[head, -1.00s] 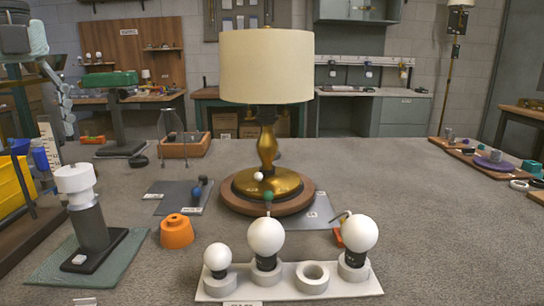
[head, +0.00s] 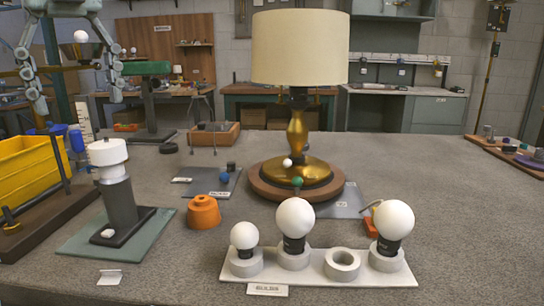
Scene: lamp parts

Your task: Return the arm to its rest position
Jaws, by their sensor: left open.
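My left gripper (head: 75,100) hangs in the upper left of the head view, with its grey-green fingers spread apart. It is open, with nothing visibly held. It is above the table's far left part, behind the yellow bin and well clear of the lamp. The lamp (head: 297,130) stands upright at the middle on a round wooden base, with a brass body and a cream shade (head: 300,48) on top. My right gripper is not in view.
A white rack (head: 320,272) at the front holds several white bulbs, with one empty ring. A grey post with a white cap (head: 107,152), an orange part (head: 203,212) and the yellow bin (head: 30,178) stand at left. The table's right side is mostly clear.

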